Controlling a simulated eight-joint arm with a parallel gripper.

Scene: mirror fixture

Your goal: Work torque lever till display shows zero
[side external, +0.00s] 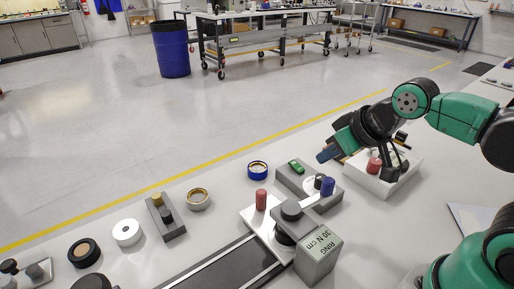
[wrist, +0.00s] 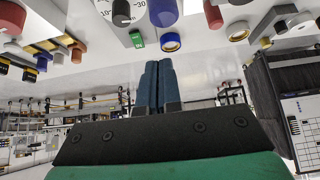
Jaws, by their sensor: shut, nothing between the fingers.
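A blue knob (side external: 328,187) stands at a pale lever bar beside the block. My gripper (side external: 326,154) is shut and empty, above and behind the block, apart from the knob. Its dark blue fingers (wrist: 158,82) are together.
A white block with a red knob (side external: 374,165) sits under my arm. A blue ring (side external: 258,169) and several other fixtures lie to the left.

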